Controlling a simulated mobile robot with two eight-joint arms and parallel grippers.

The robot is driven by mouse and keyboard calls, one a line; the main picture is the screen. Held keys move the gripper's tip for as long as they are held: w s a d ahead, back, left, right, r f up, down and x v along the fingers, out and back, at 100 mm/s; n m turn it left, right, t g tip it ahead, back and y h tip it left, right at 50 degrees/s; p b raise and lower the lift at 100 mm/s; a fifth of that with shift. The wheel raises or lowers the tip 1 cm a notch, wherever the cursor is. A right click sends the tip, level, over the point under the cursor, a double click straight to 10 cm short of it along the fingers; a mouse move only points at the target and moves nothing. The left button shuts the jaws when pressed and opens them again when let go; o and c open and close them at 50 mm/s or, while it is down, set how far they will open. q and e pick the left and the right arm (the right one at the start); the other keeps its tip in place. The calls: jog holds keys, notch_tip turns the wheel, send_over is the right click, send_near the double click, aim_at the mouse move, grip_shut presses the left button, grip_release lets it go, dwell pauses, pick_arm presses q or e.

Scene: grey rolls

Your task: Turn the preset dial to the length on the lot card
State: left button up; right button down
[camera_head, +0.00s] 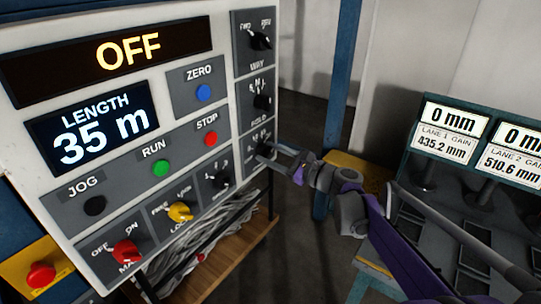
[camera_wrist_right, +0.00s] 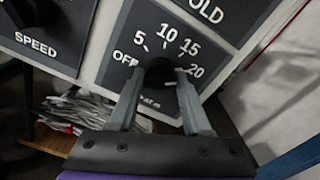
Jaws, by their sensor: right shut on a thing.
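The preset dial is a black knob (camera_wrist_right: 158,74) on a dark grey plate marked OFF, 5, 10, 15 and 20, at the lower right of the control panel. My right gripper (camera_wrist_right: 159,80) is shut on it, with one finger on each side. In the head view my right gripper (camera_head: 270,151) reaches the panel's lower right corner from the right and partly hides the dial. I cannot tell clearly which mark the dial points to. The length display (camera_head: 91,130) reads 35 m. No lot card is readable in these views. My left gripper is not in view.
The panel also bears an OFF display (camera_head: 125,52), a blue ZERO button (camera_head: 204,93), a red STOP button (camera_head: 211,138), a green RUN button (camera_head: 161,168) and several knobs. A wooden shelf (camera_head: 235,252) is below. Lane gain displays (camera_head: 448,133) stand at right.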

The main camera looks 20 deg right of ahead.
jog(key=shift+m, duration=0.5)
jog(key=shift+c, duration=1.8)
grip_release()
jog(key=b+v, duration=0.1)
jog(key=v, duration=0.9)
jog(key=shift+s+d, duration=0.3)
